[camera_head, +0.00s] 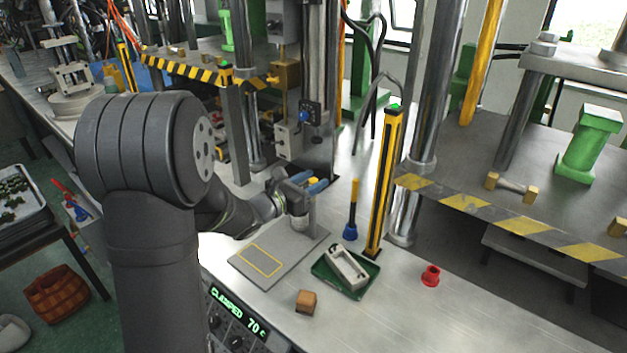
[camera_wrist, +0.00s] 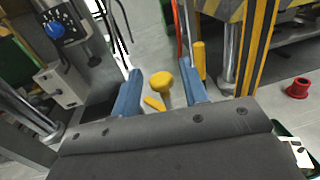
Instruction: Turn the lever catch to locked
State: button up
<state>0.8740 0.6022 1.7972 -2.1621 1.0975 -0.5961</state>
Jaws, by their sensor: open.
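My gripper (camera_head: 316,186) is over the grey base plate (camera_head: 240,263), beside a short grey post (camera_head: 312,214). A yellow knob (camera_head: 313,181), which I take to be part of the lever catch, shows by the blue fingers. In the wrist view the gripper (camera_wrist: 161,88) is open, with the yellow knob (camera_wrist: 161,81) and a small yellow bar (camera_wrist: 154,103) between its fingers. I see gaps on both sides of the knob. The catch's lower part is mostly hidden by the gripper, and I cannot tell its lever position.
A green tray (camera_head: 325,276) holding a pale part (camera_head: 347,267), a wooden block (camera_head: 308,301) and a red flanged piece (camera_head: 431,275) are close by. A blue-and-yellow tool (camera_head: 351,215) and a yellow post (camera_head: 385,180) stand to the right. A display (camera_head: 235,310) reads "CLAMPED 70".

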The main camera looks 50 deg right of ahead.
jog(key=shift+s+d, duration=0.1)
jog(key=shift+d, duration=0.3)
jog(key=shift+c, duration=0.4)
grip_shut()
jog(key=shift+t, duration=0.4)
jog(key=shift+r+n+t, duration=0.1)
jog(key=shift+n+t, duration=1)
jog(key=shift+t, duration=0.1)
jog(key=shift+n+t, duration=1.1)
jog(key=shift+t, duration=0.8)
